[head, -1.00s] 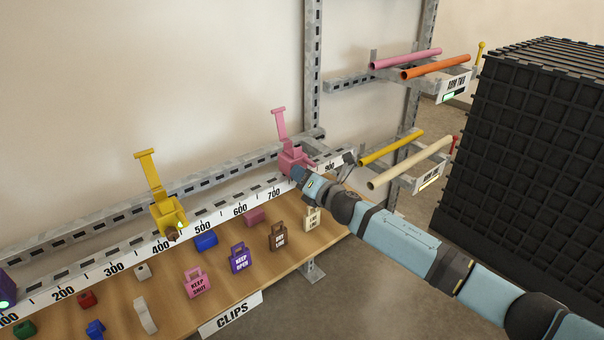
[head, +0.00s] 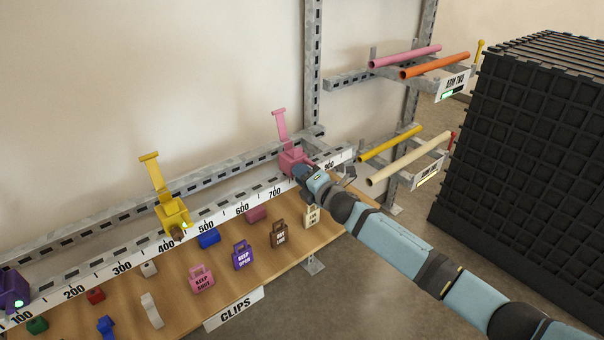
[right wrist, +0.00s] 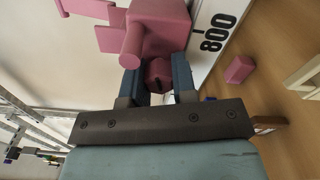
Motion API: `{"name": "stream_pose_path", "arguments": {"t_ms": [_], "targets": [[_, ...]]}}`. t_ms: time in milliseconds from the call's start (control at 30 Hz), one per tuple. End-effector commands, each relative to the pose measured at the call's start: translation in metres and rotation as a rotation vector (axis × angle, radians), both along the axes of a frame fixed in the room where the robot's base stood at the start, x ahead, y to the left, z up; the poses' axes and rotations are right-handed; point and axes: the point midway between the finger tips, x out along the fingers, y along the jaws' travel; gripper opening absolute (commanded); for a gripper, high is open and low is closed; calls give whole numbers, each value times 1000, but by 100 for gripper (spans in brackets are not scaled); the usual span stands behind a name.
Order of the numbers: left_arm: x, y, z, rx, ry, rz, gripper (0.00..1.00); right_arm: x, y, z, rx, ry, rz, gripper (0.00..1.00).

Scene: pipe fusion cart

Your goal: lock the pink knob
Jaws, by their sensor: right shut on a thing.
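The pink clamp (head: 293,159) is on the rail near the 800 mark, with its lever (head: 280,126) standing up. Its pink body (right wrist: 168,28) fills the top of the right wrist view. The pink knob (right wrist: 158,73) is on its front face, with a dark slot or mark on it. My right gripper (head: 299,172) is at the clamp's front. In the right wrist view its two fingers (right wrist: 158,84) are shut around the knob, one on each side. In the head view the gripper hides the knob. My left gripper is not in view.
A yellow clamp (head: 173,210) and a purple clamp (head: 14,290) stand farther left on the numbered rail (head: 135,256). Loose clips, including a pink tag (head: 202,279), lie on the wooden shelf (head: 180,300). Pipe racks and a black crate stack (head: 520,150) are on the right.

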Motion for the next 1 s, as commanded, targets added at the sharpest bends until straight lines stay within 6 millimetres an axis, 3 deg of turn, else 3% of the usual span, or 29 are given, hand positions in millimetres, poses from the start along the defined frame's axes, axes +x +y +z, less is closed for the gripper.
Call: {"name": "stream_pose_path", "arguments": {"t_ms": [333, 367, 467, 767, 1000], "targets": [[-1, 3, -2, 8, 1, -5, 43, -1, 0, -2, 2, 3, 1, 2], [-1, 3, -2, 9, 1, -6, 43, -1, 0, -2, 2, 3, 1, 30], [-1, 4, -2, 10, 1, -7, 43, -1, 0, -1, 1, 2, 1, 51], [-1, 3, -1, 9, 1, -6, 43, -2, -1, -1, 1, 2, 0, 51], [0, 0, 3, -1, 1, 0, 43, -29, -21, -1, -1, 2, 0, 51]]}}
